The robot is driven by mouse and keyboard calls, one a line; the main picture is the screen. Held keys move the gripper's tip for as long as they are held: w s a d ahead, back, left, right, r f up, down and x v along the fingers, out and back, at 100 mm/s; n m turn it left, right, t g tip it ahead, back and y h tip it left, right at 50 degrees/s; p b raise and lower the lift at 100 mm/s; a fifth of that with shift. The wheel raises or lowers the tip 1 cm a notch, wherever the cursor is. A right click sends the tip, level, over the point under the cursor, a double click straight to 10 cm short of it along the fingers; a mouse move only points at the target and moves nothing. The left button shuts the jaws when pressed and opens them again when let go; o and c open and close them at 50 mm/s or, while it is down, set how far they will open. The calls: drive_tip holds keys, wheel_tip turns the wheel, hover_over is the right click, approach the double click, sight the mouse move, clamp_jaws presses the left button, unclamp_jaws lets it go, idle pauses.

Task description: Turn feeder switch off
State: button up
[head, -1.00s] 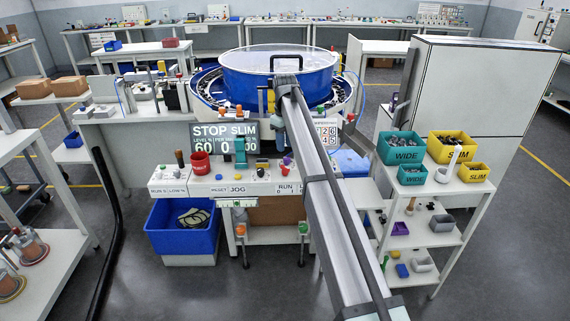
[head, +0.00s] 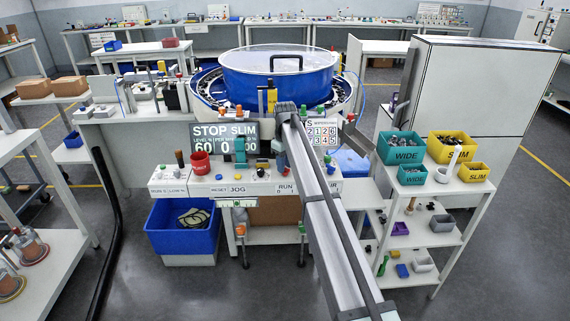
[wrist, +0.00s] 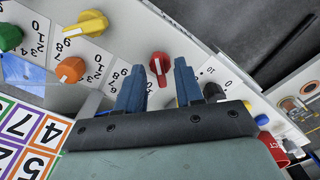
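In the wrist view my gripper (wrist: 159,66) is open, its two blue fingers apart over the control panel. A red knob (wrist: 160,68) shows in the gap between the fingertips; I cannot tell whether they touch it. A yellow knob (wrist: 87,23), an orange knob (wrist: 71,70) and a green knob (wrist: 10,37) sit to its left beside number labels. Which knob is the feeder switch is not readable. In the head view the control panel (head: 240,187) carries JOG and RUN labels, and the display (head: 224,131) reads STOP SLIM. My arm hides part of the panel's right side.
The blue bowl (head: 270,83) stands behind the panel. WIDE (head: 401,156) and SLIM (head: 452,153) bins sit on the right shelf. A blue crate (head: 183,238) is below.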

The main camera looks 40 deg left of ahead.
clamp_jaws()
drive_tip(key=shift+n, duration=0.3)
drive_tip(key=n, duration=1.3)
drive_tip(key=shift+n, duration=2.1)
unclamp_jaws()
